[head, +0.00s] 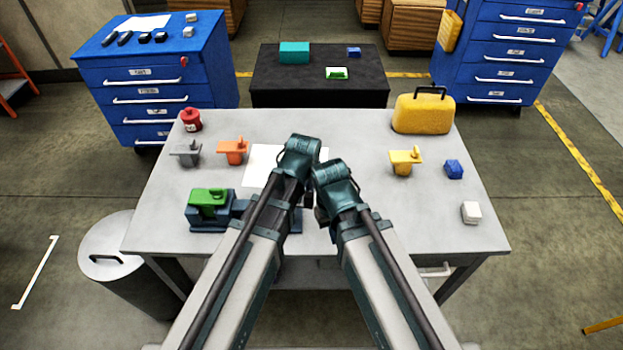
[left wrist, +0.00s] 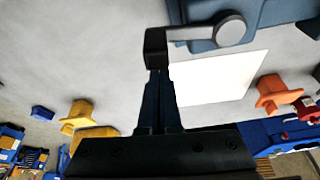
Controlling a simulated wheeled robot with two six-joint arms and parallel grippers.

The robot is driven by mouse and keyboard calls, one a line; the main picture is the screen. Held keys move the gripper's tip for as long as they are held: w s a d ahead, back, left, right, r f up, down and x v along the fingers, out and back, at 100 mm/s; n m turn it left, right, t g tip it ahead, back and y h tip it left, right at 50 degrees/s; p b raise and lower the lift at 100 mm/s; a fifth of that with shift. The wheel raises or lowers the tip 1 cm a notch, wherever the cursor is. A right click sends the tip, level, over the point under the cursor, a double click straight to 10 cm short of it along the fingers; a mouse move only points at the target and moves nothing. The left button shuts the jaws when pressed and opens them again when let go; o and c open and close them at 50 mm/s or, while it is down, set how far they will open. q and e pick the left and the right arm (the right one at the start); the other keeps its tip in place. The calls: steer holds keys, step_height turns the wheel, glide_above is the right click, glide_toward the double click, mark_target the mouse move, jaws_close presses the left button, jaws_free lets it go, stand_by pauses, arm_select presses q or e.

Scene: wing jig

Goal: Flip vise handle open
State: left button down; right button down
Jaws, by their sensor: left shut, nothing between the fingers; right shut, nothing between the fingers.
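The blue vise (head: 194,220) stands at the front left of the table, with a green part (head: 209,197) on it; my left arm covers part of it. In the left wrist view, the vise (left wrist: 205,42) is at the top. Its grey handle (left wrist: 193,34) runs left from a round hub to a black end piece (left wrist: 156,48). My left gripper (left wrist: 158,76) is shut and empty, its tips right at that black end; I cannot tell if they touch. In the head view my left gripper (head: 302,150) is above my right gripper (head: 334,178), whose fingers are mostly hidden.
White paper (head: 262,165) lies behind my left arm. Orange (head: 232,151) and grey (head: 186,153) parts and a red can (head: 191,119) stand left. A yellow part (head: 404,161), yellow case (head: 423,113), blue block (head: 453,169) and white block (head: 471,212) stand right.

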arm_select(q)
steer(key=shift+s, duration=0.4)
